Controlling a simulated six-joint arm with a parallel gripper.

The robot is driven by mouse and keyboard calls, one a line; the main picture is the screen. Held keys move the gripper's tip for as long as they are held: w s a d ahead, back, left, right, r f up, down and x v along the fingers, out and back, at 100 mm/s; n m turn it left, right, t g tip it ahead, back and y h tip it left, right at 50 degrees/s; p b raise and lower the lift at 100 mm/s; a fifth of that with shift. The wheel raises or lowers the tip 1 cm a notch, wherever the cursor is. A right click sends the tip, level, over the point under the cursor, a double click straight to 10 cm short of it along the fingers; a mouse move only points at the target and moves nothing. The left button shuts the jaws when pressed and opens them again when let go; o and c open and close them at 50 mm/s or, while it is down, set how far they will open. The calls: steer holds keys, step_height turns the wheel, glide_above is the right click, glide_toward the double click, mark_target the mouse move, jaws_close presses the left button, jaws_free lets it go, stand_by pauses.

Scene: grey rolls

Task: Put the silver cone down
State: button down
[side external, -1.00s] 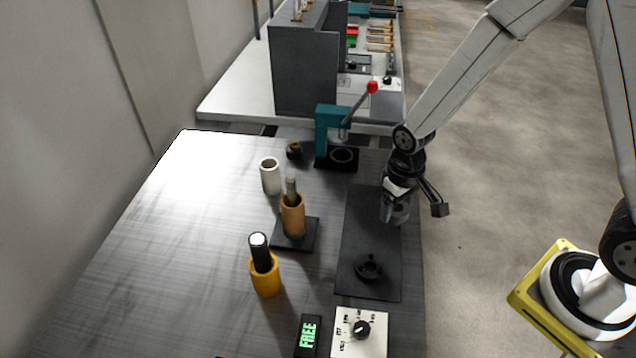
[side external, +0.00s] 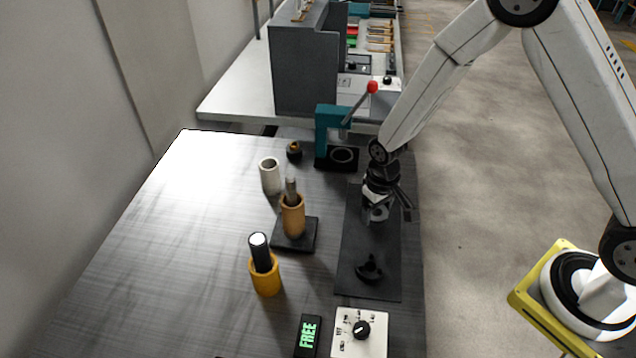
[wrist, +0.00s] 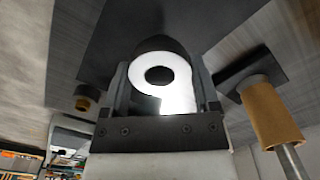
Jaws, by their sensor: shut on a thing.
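My gripper (side external: 378,213) hangs over the dark mat (side external: 358,275) in the side view and is shut on the silver cone. In the wrist view the silver cone (wrist: 178,82) shows as a bright round end with a dark hole, between the two fingers of my gripper (wrist: 160,100). In the side view the cone is hard to tell apart from the fingers. The gap between it and the mat cannot be judged exactly. A dark round fixture (side external: 369,268) sits on the mat, nearer the camera than my gripper.
Left of the mat stand a tan cylinder with a grey rod (side external: 293,215) on a dark plate, a yellow holder with a black rod (side external: 265,278) and a white cup (side external: 270,177). A teal press (side external: 328,132) stands behind. A dial box (side external: 345,343) and FREE display (side external: 308,336) lie in front.

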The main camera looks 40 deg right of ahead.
steer(key=shift+w+f, duration=0.2)
steer(key=shift+f, duration=1.45)
steer(key=shift+f, duration=0.1)
jaws_free()
step_height(320, 180, up, 12)
stand_by(0.7)
